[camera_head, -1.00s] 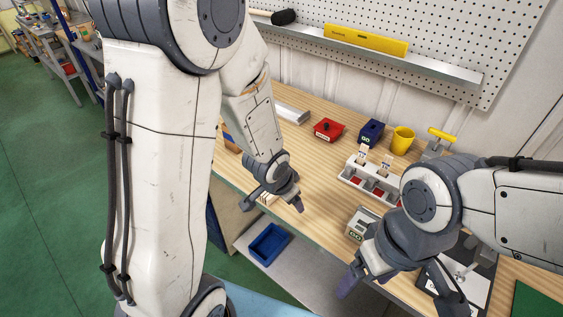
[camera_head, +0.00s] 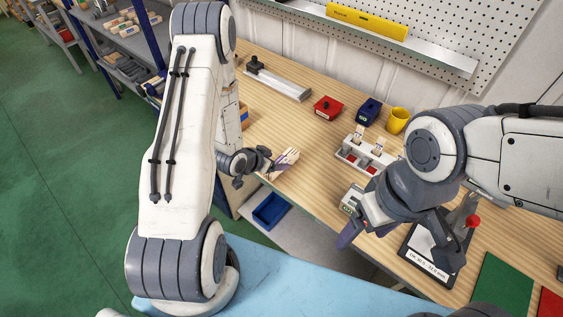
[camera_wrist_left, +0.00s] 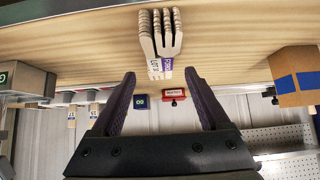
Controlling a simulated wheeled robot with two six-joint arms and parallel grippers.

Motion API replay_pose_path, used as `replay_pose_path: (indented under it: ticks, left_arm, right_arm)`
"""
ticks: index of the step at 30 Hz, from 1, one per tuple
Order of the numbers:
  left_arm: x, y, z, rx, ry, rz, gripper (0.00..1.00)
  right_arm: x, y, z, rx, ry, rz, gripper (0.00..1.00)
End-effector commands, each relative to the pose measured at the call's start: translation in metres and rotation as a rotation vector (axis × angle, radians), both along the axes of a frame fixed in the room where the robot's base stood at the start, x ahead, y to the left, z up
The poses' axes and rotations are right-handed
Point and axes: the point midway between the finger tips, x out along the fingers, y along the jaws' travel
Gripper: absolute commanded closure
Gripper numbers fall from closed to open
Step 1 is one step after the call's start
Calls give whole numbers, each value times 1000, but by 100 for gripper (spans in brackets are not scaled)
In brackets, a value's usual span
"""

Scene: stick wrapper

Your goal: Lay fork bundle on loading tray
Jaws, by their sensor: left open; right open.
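The fork bundle (camera_head: 287,160) lies near the table's front left edge, pale wooden forks with a white and purple label. In the left wrist view the bundle (camera_wrist_left: 161,40) is centred just beyond the open fingertips. My left gripper (camera_head: 266,164) is open and empty beside the bundle; in the left wrist view the gripper (camera_wrist_left: 165,80) has both fingers apart. My right gripper (camera_head: 366,236) is open and empty near the front edge. A long pale metal tray (camera_head: 285,83) with a black block lies at the back left; I cannot tell whether it is the loading tray.
A red box (camera_head: 327,107), a blue box (camera_head: 369,110) and a yellow cup (camera_head: 397,121) stand at the back. A white compartment rack (camera_head: 352,152) and a small grey device (camera_head: 351,197) are right of the bundle. A brown box with blue tape (camera_wrist_left: 297,77) stands nearby.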

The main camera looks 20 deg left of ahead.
Motion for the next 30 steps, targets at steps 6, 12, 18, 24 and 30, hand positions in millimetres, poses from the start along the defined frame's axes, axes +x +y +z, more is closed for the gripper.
replay_pose_path:
  ticks: [6, 12, 18, 24, 30]
  left_arm:
    - [14, -4, -16, -1, 2, -1, 21]
    - [28, -9, -34, 0, 1, 0, 21]
    - [31, -10, -38, 1, 0, 1, 21]
    - [31, -9, -38, 1, 0, 1, 60]
    - [31, -9, -37, 1, 0, 1, 100]
  right_arm:
    - [0, 0, 19, 0, 0, 3, 19]
    - [0, 0, 27, 0, 0, 5, 19]
    - [0, 0, 27, 0, 0, 5, 19]
    - [0, 0, 26, 0, 0, 5, 19]
    - [0, 0, 26, 0, 0, 4, 19]
